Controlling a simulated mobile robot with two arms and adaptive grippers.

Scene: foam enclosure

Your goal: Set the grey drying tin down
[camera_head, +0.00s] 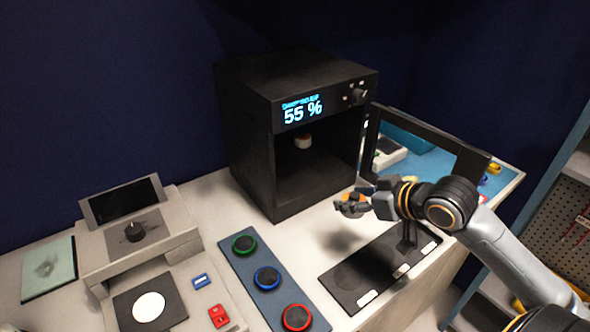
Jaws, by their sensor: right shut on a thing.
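My right gripper (352,207) comes in from the right and hangs above the counter, in front of the black oven's open chamber. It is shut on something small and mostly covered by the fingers. I cannot make out a grey tin clearly there. A bit of orange shows at the fingers, and I cannot tell what it belongs to. A dark shadow lies on the counter below the hand. The black oven (262,140) shows "55 %" on its display, and its door (443,143) stands open to the right. My left gripper is out of view.
A black mat (347,283) with white labels and a dark upright stand lies below my right arm. A blue panel (252,279) with green, blue and red rings lies left of it. A grey device (178,228) stands left. A blue mat (428,163) with small items lies behind the door.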

